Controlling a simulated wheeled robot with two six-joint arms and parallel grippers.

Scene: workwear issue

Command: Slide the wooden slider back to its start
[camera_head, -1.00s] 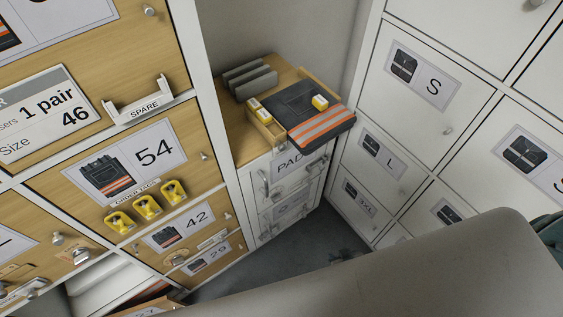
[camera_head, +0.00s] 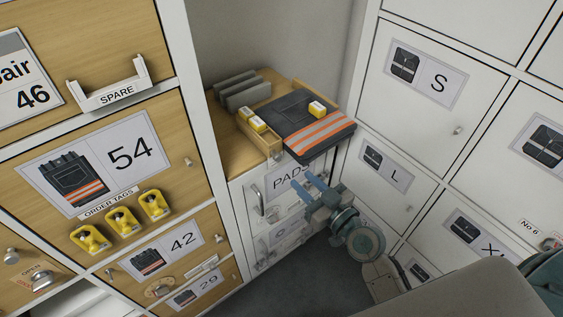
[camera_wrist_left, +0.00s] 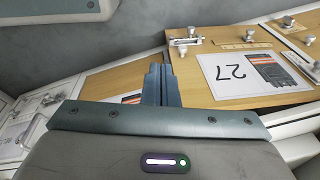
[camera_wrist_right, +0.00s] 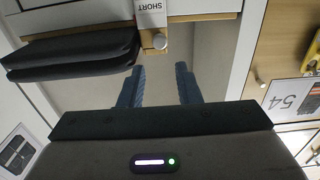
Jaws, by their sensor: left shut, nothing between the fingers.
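A wooden strip with small metal fittings (camera_wrist_left: 240,46) shows above the 27 card (camera_wrist_left: 250,72) in the left wrist view. I cannot tell for sure whether it is the wooden slider. My left gripper (camera_wrist_left: 161,72) is shut and empty, in front of the wooden panels and apart from the strip. It is not in the head view. My right gripper (camera_head: 303,186) is in front of the PADS drawer (camera_head: 280,185) in the head view. In the right wrist view its fingers (camera_wrist_right: 159,85) stand apart with nothing between them.
Dark trousers with orange stripes (camera_head: 318,128) lie on the cabinet top, beside a wooden box of yellow-white packets (camera_head: 258,135). Yellow order tags (camera_head: 122,222) hang under the 54 card (camera_head: 130,148). White lockers (camera_head: 420,90) stand at right. A floor gap (camera_head: 290,285) lies between.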

